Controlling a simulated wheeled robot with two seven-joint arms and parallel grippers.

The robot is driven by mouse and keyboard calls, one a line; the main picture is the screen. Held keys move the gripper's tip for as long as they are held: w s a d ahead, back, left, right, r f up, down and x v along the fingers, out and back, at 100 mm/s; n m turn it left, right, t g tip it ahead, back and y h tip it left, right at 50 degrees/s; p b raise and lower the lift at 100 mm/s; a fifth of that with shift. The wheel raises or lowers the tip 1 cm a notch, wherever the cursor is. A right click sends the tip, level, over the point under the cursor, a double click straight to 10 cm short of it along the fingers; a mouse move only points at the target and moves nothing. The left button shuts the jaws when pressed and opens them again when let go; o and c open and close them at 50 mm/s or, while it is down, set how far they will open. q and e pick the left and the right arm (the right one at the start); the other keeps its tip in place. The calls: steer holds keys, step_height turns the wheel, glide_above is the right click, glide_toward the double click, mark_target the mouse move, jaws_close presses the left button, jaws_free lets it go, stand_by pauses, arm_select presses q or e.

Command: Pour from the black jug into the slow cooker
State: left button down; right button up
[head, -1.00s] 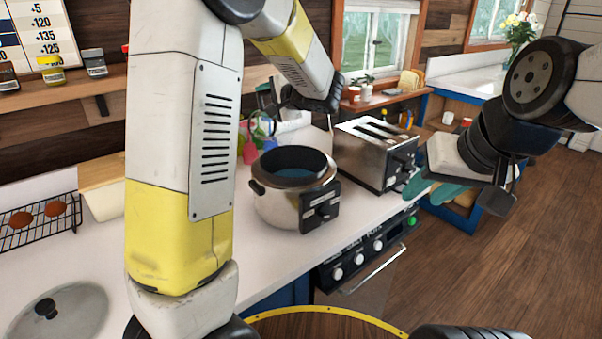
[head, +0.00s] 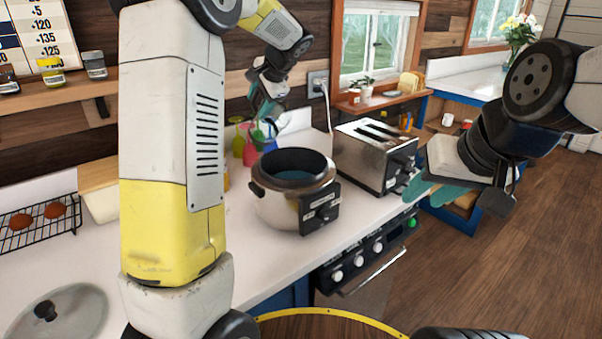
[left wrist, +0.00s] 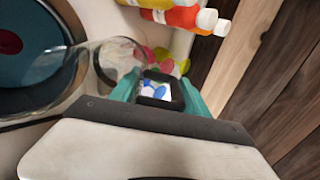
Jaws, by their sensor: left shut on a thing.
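The slow cooker (head: 297,213) stands upright on the white counter, a silver pot with a dark rim, open at the top with blue inside. My left gripper (head: 265,108) is raised behind and a little left of it, fingers pointing down. In the left wrist view its teal fingers (left wrist: 160,92) are shut on a black handle-like piece, taken as part of the jug (left wrist: 178,94). Clear glass shows beside it. The jug's body is hard to make out in the head view. My right gripper (head: 434,190) is open and empty, right of the toaster.
A toaster (head: 372,155) stands close to the right of the cooker. Colourful items (head: 245,143) stand behind the cooker near the wall. A glass lid (head: 75,318) lies on the counter at front left. A cooling rack (head: 45,222) is at far left.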

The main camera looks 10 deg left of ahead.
arm_select(q)
steer(key=shift+w+a+f+g+h+b, duration=0.25)
steer(key=shift+w+a+g+h+b, duration=0.05)
steer(key=shift+w+a+g+h, duration=0.2)
steer(key=shift+w+a+f+g+h+b, duration=0.25)
steer(key=shift+w+a+g+h, duration=0.15)
steer(key=shift+g+h, duration=0.1)
steer(key=shift+w+a+f+g+h+b, duration=0.4)
steer(key=shift+f+g+h+b, duration=0.15)
steer(key=shift+g+h, duration=0.1)
steer(key=shift+w+a+f+g+h+b, duration=0.35)
steer(key=shift+w+f+g+h+b, duration=0.15)
steer(key=shift+f+g+h, duration=0.1)
steer(key=shift+w+a+f+g+h+b, duration=0.35)
steer(key=shift+f+g+h+b, duration=0.2)
steer(key=shift+g+h, duration=0.1)
